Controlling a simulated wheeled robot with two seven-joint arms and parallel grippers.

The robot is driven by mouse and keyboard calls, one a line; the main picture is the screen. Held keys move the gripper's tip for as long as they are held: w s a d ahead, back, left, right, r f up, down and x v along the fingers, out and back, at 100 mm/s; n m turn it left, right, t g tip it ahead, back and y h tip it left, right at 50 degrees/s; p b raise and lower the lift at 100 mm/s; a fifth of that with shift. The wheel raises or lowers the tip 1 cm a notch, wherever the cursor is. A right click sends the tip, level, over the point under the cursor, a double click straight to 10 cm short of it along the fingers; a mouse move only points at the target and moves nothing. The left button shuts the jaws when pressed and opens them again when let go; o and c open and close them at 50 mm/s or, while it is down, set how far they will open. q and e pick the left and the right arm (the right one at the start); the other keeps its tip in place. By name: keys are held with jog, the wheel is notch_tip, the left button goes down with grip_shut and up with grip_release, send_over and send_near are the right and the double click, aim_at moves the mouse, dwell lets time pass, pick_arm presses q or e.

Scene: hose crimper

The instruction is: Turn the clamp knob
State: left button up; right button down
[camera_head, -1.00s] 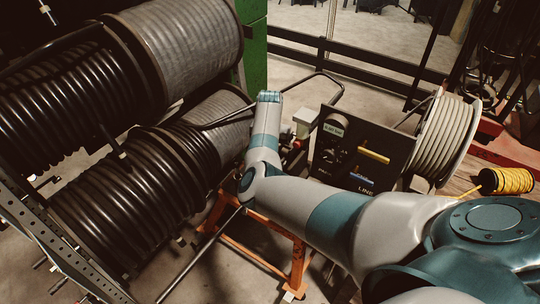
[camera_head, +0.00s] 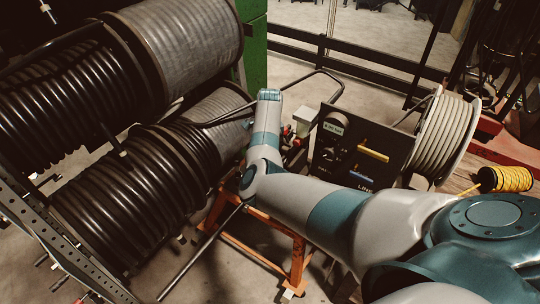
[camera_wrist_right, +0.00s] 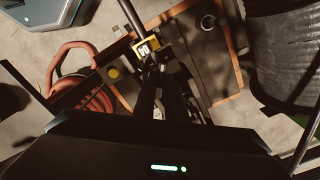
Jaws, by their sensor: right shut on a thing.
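My right arm comes in from the right in the head view and bends over the orange-framed bench (camera_head: 297,262); its gripper is hidden there. In the right wrist view my right gripper (camera_wrist_right: 163,80) has its dark fingers close together, pointing down at the bench top (camera_wrist_right: 207,65). They are shut on a dark part that looks to be the clamp knob, mostly hidden between and behind the fingers. A block with a yellow and black label (camera_wrist_right: 148,47) sits right at the fingertips, with a black rod (camera_wrist_right: 130,15) rising beyond it. My left gripper is not in view.
Large reels of black hose (camera_head: 130,195) fill the left. A black panel (camera_head: 345,150) with a display and labels stands right of my wrist. A pale hose reel (camera_head: 443,135) and a yellow cord spool (camera_head: 507,179) are at the right. Red hose (camera_wrist_right: 97,105) lies beside the bench.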

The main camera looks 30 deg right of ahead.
jog(key=shift+m+b, duration=0.3)
jog(key=shift+m, duration=2)
jog(key=c, duration=1.8)
grip_release()
jog(key=shift+r, duration=0.15)
notch_tip(320, 180, up, 17)
jog(key=b, duration=0.4)
jog(key=shift+r+b, duration=0.15)
jog(key=shift+b, duration=0.2)
